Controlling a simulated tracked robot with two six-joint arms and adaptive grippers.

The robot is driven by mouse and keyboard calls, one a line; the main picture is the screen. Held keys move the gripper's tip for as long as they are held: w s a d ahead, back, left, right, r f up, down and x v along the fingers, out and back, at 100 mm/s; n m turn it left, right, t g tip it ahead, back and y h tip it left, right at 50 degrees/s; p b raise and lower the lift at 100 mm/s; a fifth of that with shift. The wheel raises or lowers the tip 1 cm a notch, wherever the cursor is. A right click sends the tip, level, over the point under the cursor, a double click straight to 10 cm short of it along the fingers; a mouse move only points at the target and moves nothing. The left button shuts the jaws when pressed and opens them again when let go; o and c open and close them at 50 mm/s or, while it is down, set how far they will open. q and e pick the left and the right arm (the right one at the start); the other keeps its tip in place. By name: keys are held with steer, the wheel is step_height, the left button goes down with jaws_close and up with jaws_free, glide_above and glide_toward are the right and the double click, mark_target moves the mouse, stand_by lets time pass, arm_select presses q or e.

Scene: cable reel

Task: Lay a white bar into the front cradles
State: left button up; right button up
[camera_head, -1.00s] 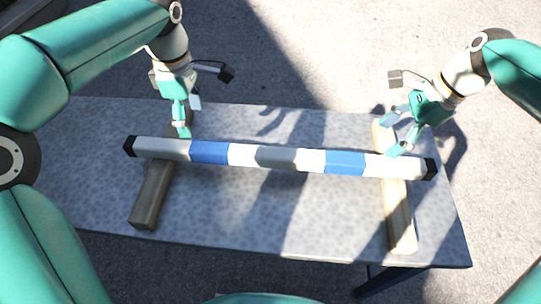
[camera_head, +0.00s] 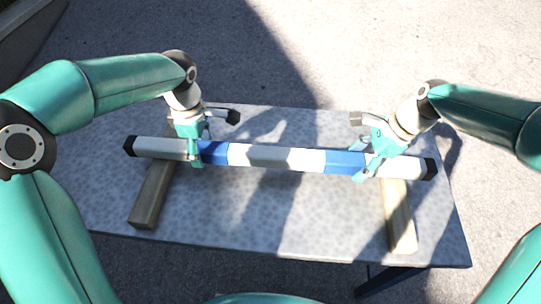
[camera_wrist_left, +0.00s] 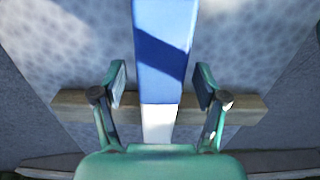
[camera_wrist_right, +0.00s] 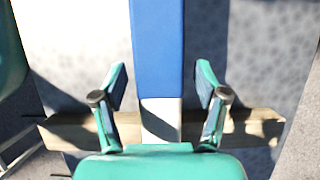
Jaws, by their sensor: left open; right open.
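The white bar (camera_head: 260,157) has two blue bands and black end caps. It lies across two wooden supports, the left one (camera_head: 150,196) and the right one (camera_head: 400,222), on the table. My left gripper (camera_head: 197,155) is open over the bar at the left blue band's outer edge. In the left wrist view its fingers (camera_wrist_left: 160,90) stand either side of the bar (camera_wrist_left: 160,122). My right gripper (camera_head: 365,167) is open at the right blue band's outer edge. In the right wrist view its fingers (camera_wrist_right: 160,90) stand either side of the bar (camera_wrist_right: 158,45). No cradles can be made out.
The speckled grey table (camera_head: 270,225) is clear in front of the bar and behind it.

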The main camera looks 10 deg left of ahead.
arm_select(q)
jaws_close()
arm_select(e)
jaws_close()
arm_select(q)
steer(key=shift+r, duration=0.1)
arm_select(e)
steer(key=shift+w+r, duration=0.1)
